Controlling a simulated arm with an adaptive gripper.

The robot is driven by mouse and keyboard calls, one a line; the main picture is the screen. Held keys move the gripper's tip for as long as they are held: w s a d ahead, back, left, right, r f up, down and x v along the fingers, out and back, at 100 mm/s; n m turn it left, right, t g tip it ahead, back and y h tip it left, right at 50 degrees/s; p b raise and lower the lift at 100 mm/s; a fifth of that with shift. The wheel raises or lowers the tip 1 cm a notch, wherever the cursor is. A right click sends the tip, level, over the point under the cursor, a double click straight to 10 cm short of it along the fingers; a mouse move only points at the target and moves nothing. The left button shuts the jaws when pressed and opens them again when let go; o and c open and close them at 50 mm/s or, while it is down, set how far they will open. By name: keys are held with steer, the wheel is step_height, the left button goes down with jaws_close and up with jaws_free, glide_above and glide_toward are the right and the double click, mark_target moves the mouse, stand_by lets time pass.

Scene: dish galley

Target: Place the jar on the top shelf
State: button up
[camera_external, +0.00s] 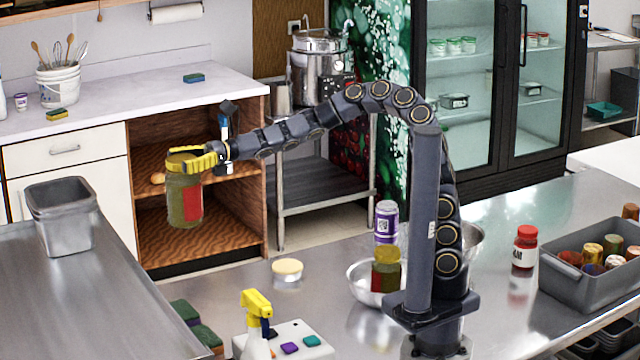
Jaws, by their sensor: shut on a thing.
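My gripper (194,162) has yellow fingers and is shut on the lid end of a jar (184,205). The jar is green with a red label and a yellow lid, and it hangs roughly upright in the air. Behind it in the picture is an open wooden cabinet with an upper shelf (243,186) and a lower floor (235,235). The jar hides part of both levels. Whether the jar is inside the cabinet or in front of it cannot be told from this view. A brown item shows on the upper shelf beside the jar.
A white counter (150,100) tops the cabinet, with a utensil bucket (60,85) and sponges. On the steel table are a similar jar (386,272) by a metal bowl (362,284), a yellow-topped spray bottle (256,320) and a grey bin (590,285). A metal container (62,215) stands left.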

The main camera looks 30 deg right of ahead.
steer(key=s+a+r+n+g, duration=0.2)
steer(key=s+a, duration=0.3)
steer(key=s, duration=0.3)
steer(key=w+a+f, duration=0.2)
steer(key=a+f, duration=0.4)
steer(key=w+a+f, duration=0.3)
steer(key=a+f, duration=0.3)
steer(key=f, duration=0.1)
steer(key=shift+w+a, duration=0.2)
steer(key=shift+w, duration=0.05)
steer(key=shift+f, duration=0.1)
steer(key=o, duration=1.1)
steer(key=shift+f, duration=0.1)
steer(key=shift+o, duration=0.2)
